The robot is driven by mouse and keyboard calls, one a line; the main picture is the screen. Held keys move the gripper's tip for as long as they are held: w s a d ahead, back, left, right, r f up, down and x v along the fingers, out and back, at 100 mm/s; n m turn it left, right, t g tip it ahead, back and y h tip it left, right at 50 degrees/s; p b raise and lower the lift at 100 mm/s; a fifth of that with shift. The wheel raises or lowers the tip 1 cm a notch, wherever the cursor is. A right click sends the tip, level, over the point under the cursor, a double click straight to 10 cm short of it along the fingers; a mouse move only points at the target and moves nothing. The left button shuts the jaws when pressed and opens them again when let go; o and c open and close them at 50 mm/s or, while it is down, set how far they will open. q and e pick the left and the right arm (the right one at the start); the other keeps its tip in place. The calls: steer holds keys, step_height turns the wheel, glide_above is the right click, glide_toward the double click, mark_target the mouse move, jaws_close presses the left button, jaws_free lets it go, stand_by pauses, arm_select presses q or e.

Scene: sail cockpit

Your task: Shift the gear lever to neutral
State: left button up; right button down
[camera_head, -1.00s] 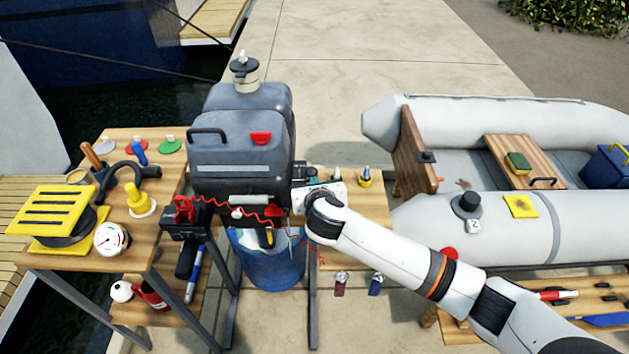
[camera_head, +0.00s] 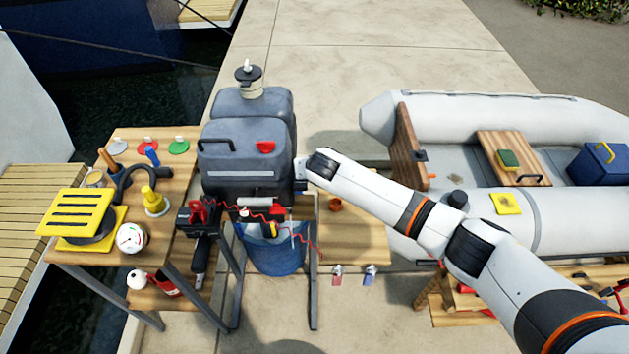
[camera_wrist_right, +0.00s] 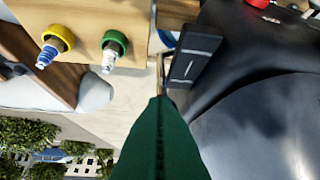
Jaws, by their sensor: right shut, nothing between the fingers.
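The grey outboard motor (camera_head: 240,155) stands upright on its stand, between the tool table and the small bench. My right arm reaches in from the right, and my right gripper is hidden in the head view behind its wrist, at the motor's right side. In the right wrist view my green right gripper (camera_wrist_right: 160,103) is shut and empty. Its tip is close to a black upright piece with small pale marks (camera_wrist_right: 195,55), beside the dark motor cowl (camera_wrist_right: 265,110). This piece may be the gear lever; I cannot tell, nor whether I touch it. My left gripper is not in view.
A blue bucket (camera_head: 275,255) stands under the motor. The left table (camera_head: 187,150) holds several tools and a gauge. In the wrist view, spark plugs in yellow (camera_wrist_right: 55,42) and green (camera_wrist_right: 114,46) holders stand close by. A grey inflatable boat (camera_head: 470,120) lies to the right.

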steer(key=shift+w+r, duration=0.2)
steer(key=shift+w, duration=0.45)
steer(key=shift+w+r, duration=0.15)
steer(key=shift+w, duration=0.5)
